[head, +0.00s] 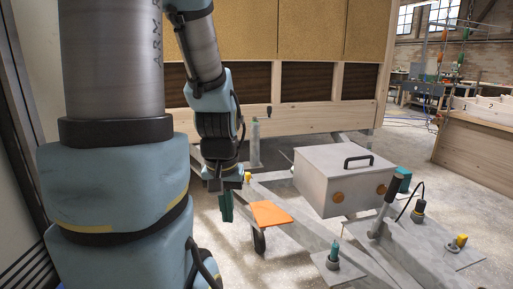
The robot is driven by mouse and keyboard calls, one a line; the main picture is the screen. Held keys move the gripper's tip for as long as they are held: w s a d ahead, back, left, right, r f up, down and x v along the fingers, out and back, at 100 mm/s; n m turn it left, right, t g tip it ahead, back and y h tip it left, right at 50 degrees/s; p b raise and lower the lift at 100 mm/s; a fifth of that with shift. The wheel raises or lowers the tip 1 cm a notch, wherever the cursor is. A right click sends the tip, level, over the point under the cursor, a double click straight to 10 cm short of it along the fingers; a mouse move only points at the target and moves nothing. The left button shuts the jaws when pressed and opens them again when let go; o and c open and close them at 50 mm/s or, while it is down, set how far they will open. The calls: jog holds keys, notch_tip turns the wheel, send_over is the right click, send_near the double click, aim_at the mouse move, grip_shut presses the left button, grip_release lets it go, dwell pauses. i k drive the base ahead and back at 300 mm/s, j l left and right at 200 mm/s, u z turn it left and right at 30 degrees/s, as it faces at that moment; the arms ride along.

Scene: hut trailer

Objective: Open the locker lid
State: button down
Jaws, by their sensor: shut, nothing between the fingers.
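The locker (346,193) is a pale grey box in the right half of the head view, standing on the trailer's drawbar. Its lid (336,157) looks closed, lying flat on top. A black handle (359,161) stands on the lid near its front edge. Two round orange discs are on the locker's front face. My gripper (226,208) hangs pointing down, left of the locker and apart from it. Its green fingers look shut and empty. My arm covers much of the left side of the view.
An orange plate (271,214) lies on the drawbar between my gripper and the locker. A black-gripped lever (387,203) rises close by the locker's front right. The hut wall (320,50) stands behind. A wooden bench (475,150) is at far right, with open floor before it.

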aim_at(343, 159)
jog(key=i+l+u, duration=0.3)
jog(key=i+l, duration=0.15)
jog(key=i+l+u, duration=0.3)
jog(key=l, duration=0.35)
jog(key=i+j, duration=0.05)
jog(key=i, duration=0.05)
